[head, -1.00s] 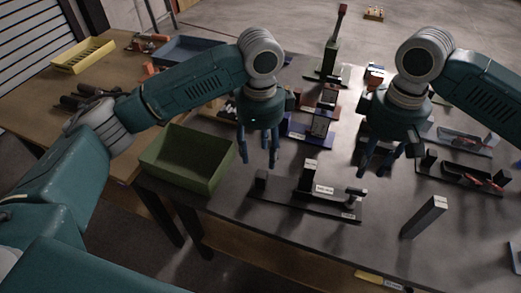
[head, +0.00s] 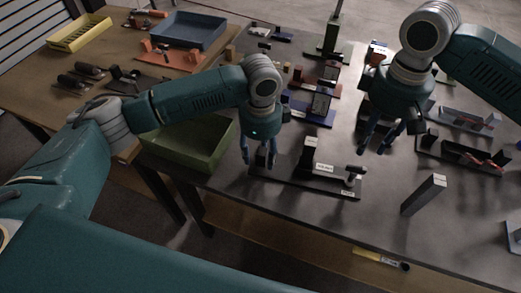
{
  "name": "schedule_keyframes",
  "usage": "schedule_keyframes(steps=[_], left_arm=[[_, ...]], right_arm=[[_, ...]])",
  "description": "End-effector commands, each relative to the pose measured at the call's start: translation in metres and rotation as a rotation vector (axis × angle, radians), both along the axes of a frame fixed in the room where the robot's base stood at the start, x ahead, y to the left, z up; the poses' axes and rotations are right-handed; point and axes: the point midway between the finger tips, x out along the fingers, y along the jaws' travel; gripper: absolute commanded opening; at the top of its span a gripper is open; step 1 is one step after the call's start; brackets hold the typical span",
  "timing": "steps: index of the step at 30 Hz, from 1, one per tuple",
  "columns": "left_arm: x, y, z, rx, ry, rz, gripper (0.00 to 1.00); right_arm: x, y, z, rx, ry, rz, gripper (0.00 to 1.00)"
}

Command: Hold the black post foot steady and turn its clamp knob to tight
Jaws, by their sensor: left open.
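The black post foot (head: 305,184) is a long dark base on the dark table, with a tall labelled block near its middle. A small knob (head: 354,171) on a short stem stands at its right end. A small black block stands at its left end (head: 261,158). My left gripper (head: 259,161) is open, pointing down, its fingers on either side of that small block; I cannot tell if they touch it. My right gripper (head: 373,149) is open and empty, above and behind the knob, clear of the foot.
A green bin (head: 190,160) stands left of the foot. A grey upright block (head: 424,195) stands to its right. Blue, red and black fixtures crowd the table behind. A blue tray (head: 187,30) and yellow tray (head: 79,33) lie on the wooden table.

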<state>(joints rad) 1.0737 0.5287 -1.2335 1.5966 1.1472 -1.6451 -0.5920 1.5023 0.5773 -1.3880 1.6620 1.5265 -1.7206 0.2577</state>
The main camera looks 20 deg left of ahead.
Motion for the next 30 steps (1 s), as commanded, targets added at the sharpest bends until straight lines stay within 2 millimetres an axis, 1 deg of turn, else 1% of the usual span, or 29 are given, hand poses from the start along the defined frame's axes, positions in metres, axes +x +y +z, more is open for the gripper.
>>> schedule_keyframes(steps=[3,5,6,8,9,10,11,14,15,24,26,30], left_arm=[[0.0000,-0.0001,0.0000,0.000,0.000,0.000,0.48],[0.0000,-0.0001,0.0001,0.000,0.000,0.000,0.36],[0.0000,-0.0001,0.0001,0.000,0.000,0.000,0.28],[0.0000,0.0000,0.0001,0.000,0.000,0.000,0.17],[0.0000,0.0001,0.0002,0.000,0.000,0.000,0.09],[0.0000,0.0002,0.0002,0.001,0.000,0.000,0.03],[0.0001,0.0002,0.0002,0.001,0.000,0.000,0.00],[0.0002,0.0004,0.0003,0.001,0.000,0.001,0.00],[0.0002,0.0005,0.0003,0.001,0.000,0.001,0.00],[0.0003,0.0010,0.0004,0.002,0.000,0.002,0.00],[0.0004,0.0010,0.0004,0.002,0.000,0.002,0.00],[0.0004,0.0011,0.0004,0.002,0.000,0.002,0.00]], right_arm=[[0.0000,0.0000,0.0000,0.000,0.000,0.000,0.31],[0.0000,0.0000,0.0000,0.000,0.000,0.000,0.31],[0.0000,0.0000,0.0000,0.000,0.000,0.000,0.31],[0.0001,-0.0001,0.0000,0.000,0.000,0.000,0.31],[0.0001,-0.0001,0.0000,0.000,0.000,0.000,0.31],[0.0001,-0.0001,0.0000,0.000,0.000,0.000,0.31],[0.0000,0.0000,0.0000,0.000,0.000,0.000,0.31],[0.0001,-0.0001,0.0000,0.000,0.000,0.000,0.31],[0.0001,-0.0001,0.0000,0.000,0.000,0.000,0.34],[-0.0002,-0.0004,-0.0003,0.006,0.002,0.010,0.34],[-0.0006,-0.0012,-0.0008,0.022,0.007,0.033,0.34],[-0.0014,-0.0056,-0.0009,0.101,0.016,0.158,0.34]])
